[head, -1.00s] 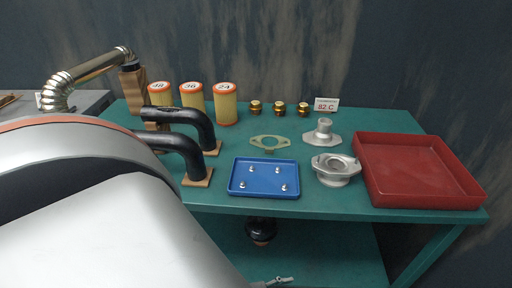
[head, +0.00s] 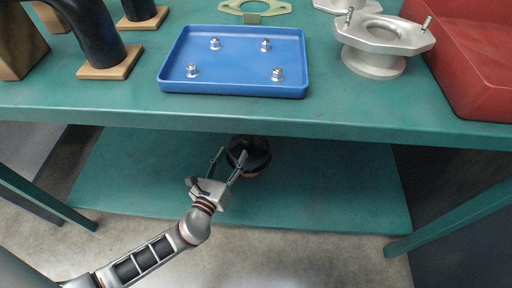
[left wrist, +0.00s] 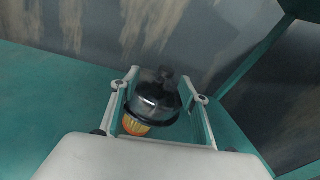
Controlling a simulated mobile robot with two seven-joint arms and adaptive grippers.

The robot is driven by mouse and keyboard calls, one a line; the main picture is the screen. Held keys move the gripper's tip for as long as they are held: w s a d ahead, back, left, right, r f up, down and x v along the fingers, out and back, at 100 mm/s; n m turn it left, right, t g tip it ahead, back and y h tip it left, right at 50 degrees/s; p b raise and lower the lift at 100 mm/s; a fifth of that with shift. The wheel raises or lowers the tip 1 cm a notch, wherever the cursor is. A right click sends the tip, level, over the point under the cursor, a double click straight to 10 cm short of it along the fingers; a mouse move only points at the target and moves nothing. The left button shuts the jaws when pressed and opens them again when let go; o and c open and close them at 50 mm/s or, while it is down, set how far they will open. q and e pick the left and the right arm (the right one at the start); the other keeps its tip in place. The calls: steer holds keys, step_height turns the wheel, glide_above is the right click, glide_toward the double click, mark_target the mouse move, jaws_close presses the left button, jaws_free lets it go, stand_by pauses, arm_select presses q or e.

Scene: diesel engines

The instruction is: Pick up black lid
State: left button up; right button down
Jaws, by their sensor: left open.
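The black lid (head: 250,152) is a dark round piece on the lower shelf under the table. An orange part shows below its edge. In the left wrist view the black lid (left wrist: 158,92) has a knob-like top and sits over a ribbed orange-yellow piece (left wrist: 135,125). My left gripper (head: 232,154) is open, its two fingers pointing at the lid from the front. In the left wrist view its fingers (left wrist: 160,76) stand on either side of the lid, with no clear grip on it. My right gripper is in neither current view.
The green tabletop (head: 130,108) overhangs the lower shelf (head: 330,190), which is otherwise bare. On top are a blue tray (head: 235,68) with several metal nuts, a silver housing (head: 385,42) and a red tray (head: 475,65). Table legs stand at both sides.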

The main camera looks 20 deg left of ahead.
mark_target(246, 143)
arm_select(q)
steer(key=w+m, duration=0.1)
steer(key=w+d+m, duration=0.1)
steer(key=w+f+m+h+b, duration=0.1)
steer(key=shift+w+d+t, duration=0.3)
steer(key=shift+t, duration=0.1)
steer(key=w+b, duration=0.1)
steer(key=w, duration=0.4)
steer(key=shift+d+f, duration=0.1)
steer(key=shift+d, duration=0.05)
steer(key=shift+w, duration=0.3)
arm_select(e)
steer(key=m, duration=0.2)
steer(key=shift+a+f+m, duration=0.1)
steer(key=shift+a+m, duration=0.1)
steer(key=shift+m, duration=0.2)
arm_select(q)
steer(key=shift+r, duration=0.2)
jaws_close()
